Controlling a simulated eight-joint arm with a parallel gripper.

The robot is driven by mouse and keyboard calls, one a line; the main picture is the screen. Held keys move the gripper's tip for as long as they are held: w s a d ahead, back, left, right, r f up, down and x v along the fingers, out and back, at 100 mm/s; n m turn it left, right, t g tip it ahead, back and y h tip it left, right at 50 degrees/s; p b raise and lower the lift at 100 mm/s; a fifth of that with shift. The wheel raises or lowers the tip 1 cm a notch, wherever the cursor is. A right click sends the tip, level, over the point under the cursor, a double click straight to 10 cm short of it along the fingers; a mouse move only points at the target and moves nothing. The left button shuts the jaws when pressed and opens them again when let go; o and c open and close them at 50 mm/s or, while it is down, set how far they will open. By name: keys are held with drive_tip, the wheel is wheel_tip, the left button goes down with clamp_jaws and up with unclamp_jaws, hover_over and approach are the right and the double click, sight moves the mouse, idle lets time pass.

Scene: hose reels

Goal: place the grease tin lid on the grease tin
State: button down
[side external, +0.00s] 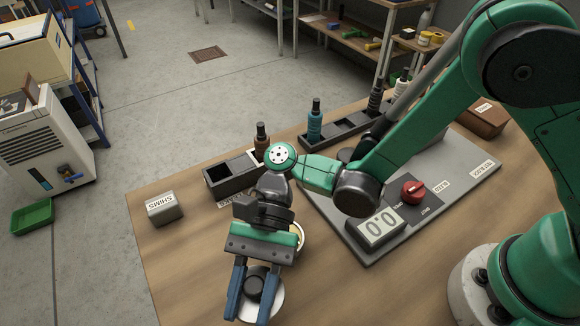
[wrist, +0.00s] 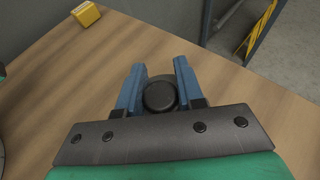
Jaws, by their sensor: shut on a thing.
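My gripper (side external: 249,314) has its blue fingers shut on a dark round knob, which I take to be the handle of the grease tin lid (side external: 255,288). A pale disc shows under and beside the knob in the side view. In the wrist view my gripper (wrist: 160,68) holds the dark round piece (wrist: 160,97) between its fingers, over bare wood. A round cream-rimmed thing, probably the grease tin (side external: 301,236), stands on the table behind my gripper's body, mostly hidden by it. The height of the lid above the table is hard to tell.
A grey shims box (side external: 164,208) sits at the left. A black rack (side external: 232,176) with bottles lies behind. A grey panel with a display (side external: 381,228) and red knob (side external: 412,191) lies right. A yellow block (wrist: 86,14) is at the table's edge.

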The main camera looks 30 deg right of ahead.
sight(255, 313)
drive_tip(key=shift+f, duration=2.3)
drive_tip(key=c, duration=0.5)
unclamp_jaws()
drive_tip(key=shift+c, duration=0.2)
